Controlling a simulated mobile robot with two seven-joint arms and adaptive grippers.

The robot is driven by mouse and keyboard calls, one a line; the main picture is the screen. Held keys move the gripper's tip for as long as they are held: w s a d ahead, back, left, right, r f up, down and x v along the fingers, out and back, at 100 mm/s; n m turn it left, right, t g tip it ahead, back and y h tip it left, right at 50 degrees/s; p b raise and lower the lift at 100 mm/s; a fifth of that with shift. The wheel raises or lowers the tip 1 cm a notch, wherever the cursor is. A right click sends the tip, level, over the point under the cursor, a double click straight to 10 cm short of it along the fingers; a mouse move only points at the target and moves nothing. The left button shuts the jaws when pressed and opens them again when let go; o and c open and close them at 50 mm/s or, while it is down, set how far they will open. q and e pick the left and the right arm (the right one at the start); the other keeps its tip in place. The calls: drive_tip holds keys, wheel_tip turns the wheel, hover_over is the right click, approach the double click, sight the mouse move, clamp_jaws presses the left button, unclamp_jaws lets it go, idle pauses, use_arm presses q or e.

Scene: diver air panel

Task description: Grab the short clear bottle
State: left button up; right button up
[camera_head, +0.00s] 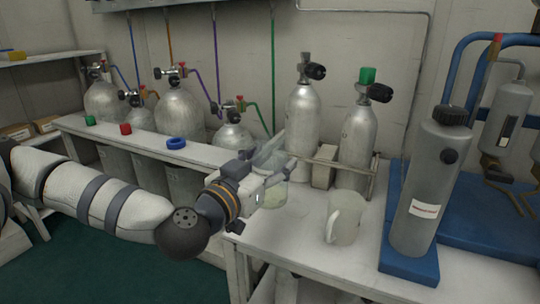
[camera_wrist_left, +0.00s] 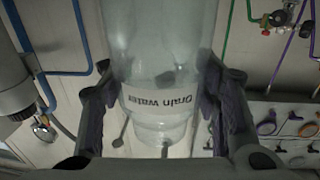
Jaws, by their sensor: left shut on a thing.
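The short clear bottle (camera_head: 273,194) is at the left end of the white table in the head view, partly hidden behind my left gripper (camera_head: 268,162). In the left wrist view the clear bottle (camera_wrist_left: 160,55) fills the space between the two dark finger pads, and its white label reads "Drain water", upside down. My left gripper is shut on it, with a pad against each side (camera_wrist_left: 157,105). I cannot tell whether the bottle is resting on the table or lifted. My right gripper is not in view.
A grey cylinder (camera_head: 423,195) stands on a blue base at the right. The white table (camera_head: 300,245) is clear in front of the bottle.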

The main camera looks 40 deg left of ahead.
sight(273, 156)
use_arm(q)
drive_tip(key=s+d+r+p, duration=0.1)
drive_tip(key=s+r+p, duration=0.1)
drive_tip(key=s, duration=0.1)
drive_tip(key=s+d+p, duration=0.1)
drive_tip(key=shift+s+d+r+p, duration=0.15)
drive_tip(key=shift+d+r+p, duration=0.2)
drive_tip(key=shift+r, duration=0.05)
drive_tip(key=shift+s+d+p, duration=0.3)
drive_tip(key=shift+s+p, duration=0.3)
drive_tip(key=shift+p, duration=0.35)
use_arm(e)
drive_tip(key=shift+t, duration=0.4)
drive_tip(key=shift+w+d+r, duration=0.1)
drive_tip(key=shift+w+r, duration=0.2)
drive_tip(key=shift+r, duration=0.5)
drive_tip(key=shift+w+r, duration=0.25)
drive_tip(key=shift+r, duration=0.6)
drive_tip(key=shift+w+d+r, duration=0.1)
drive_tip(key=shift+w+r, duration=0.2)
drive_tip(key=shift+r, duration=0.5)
